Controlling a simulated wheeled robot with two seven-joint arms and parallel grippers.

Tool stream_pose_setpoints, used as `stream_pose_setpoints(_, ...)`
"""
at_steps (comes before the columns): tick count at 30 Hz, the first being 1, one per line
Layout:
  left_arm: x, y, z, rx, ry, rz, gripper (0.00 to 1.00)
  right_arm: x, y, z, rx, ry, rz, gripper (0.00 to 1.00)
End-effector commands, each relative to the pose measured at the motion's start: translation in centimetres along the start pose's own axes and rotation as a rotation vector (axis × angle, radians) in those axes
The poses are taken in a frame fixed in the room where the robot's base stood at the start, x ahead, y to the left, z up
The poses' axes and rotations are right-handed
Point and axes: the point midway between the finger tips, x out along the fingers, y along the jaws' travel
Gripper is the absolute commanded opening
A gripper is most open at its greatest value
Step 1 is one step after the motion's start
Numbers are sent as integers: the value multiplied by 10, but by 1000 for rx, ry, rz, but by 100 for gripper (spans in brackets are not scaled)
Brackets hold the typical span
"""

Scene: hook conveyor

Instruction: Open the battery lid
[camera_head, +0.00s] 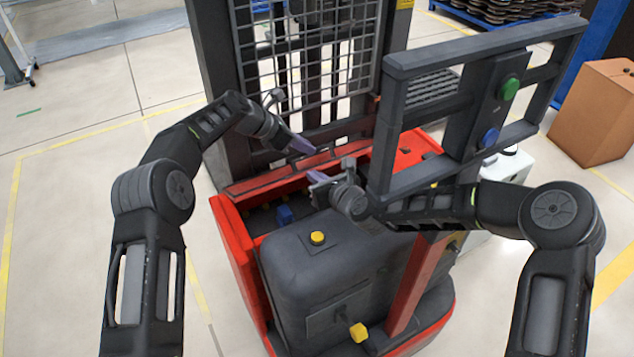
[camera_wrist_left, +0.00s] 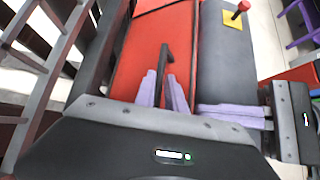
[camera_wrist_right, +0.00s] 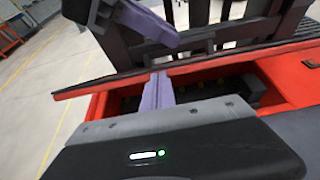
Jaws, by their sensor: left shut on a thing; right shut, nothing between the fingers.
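The red battery lid (camera_head: 262,182) stands raised along the mast side of the truck, above the open battery compartment (camera_head: 262,217). Its red face fills the middle of the left wrist view (camera_wrist_left: 150,50), with a black handle (camera_wrist_left: 167,55) on it. My left gripper (camera_head: 302,146) is shut on this handle, its purple fingers on either side. My right gripper (camera_head: 316,176) is shut and empty at the lid's near side, over the compartment. In the right wrist view its fingers (camera_wrist_right: 157,92) overlap the lid's edge (camera_wrist_right: 200,66); I cannot tell whether they touch it.
The dark truck cover (camera_head: 300,260) with a yellow knob (camera_head: 317,238) lies in front of the compartment. The mast's grille (camera_head: 300,60) rises behind the lid. A grey frame with green and blue buttons (camera_head: 490,138) stands to the right. A cardboard box (camera_head: 597,110) is farther right.

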Motion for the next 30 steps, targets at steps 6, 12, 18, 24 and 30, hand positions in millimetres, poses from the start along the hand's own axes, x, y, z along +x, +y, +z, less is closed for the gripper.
stream_pose_setpoints(6,3,8,-16,-3,20,21,20,1,0,-2,0,0,0,0)
stream_pose_setpoints(12,2,8,-12,-2,17,21,33,1,-1,-3,1,2,-3,0)
stream_pose_setpoints(18,0,7,-9,-1,12,19,33,1,-2,-4,2,3,-5,0)
stream_pose_setpoints(24,-13,6,-6,0,9,20,33,1,-3,-4,3,5,-6,0)
stream_pose_setpoints(30,-48,4,-6,1,10,22,33,1,-4,-4,4,4,-7,0)
